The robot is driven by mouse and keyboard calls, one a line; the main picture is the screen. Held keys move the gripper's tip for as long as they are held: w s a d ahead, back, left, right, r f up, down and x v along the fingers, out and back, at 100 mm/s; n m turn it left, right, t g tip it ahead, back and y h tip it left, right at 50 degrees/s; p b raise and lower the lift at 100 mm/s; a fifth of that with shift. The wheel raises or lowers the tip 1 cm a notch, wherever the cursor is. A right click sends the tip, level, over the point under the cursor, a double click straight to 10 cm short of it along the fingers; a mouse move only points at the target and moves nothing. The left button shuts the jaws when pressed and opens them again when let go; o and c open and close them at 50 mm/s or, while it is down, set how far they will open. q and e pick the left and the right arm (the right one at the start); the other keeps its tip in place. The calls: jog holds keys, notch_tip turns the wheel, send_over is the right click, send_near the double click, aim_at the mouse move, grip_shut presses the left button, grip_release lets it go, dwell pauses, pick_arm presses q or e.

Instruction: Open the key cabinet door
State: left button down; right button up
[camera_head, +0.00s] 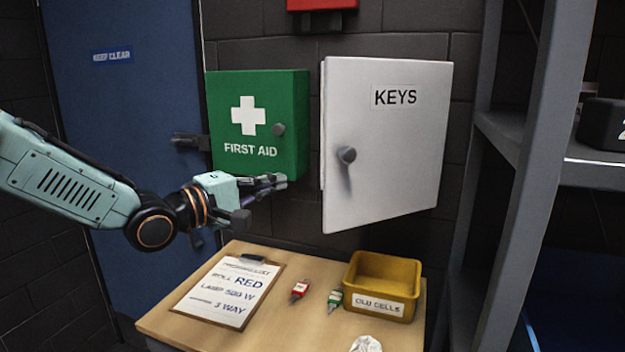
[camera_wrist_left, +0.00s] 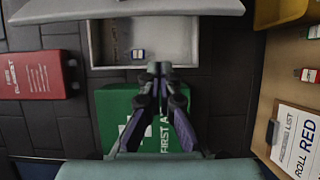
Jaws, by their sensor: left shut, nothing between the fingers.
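The white key cabinet's door (camera_head: 390,130), marked KEYS, stands ajar, its knob side swung out from the wall. Its round knob (camera_head: 347,155) is near the left edge. In the left wrist view the door (camera_wrist_left: 60,11) stands out from the cabinet. The pale inside (camera_wrist_left: 178,40) of the cabinet shows, with a small blue and white item (camera_wrist_left: 138,54) in it. My left gripper (camera_head: 278,182) is shut and empty, in front of the green first aid box and left of the door, apart from the knob. In the wrist view its fingertips (camera_wrist_left: 160,68) overlap the cabinet opening's edge. My right gripper is not in view.
The green first aid box (camera_head: 258,100) hangs left of the cabinet. A grey shelf frame (camera_head: 535,180) stands right. A red box (camera_wrist_left: 35,78) is above the cabinet.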

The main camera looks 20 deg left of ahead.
pick_arm(q)
jog(key=w+d, duration=0.4)
jog(key=d, duration=0.2)
jog(key=shift+w+d+f+p, duration=0.15)
jog(key=shift+w+f+p, duration=0.05)
jog(key=shift+w+p, duration=0.15)
dwell(0.7)
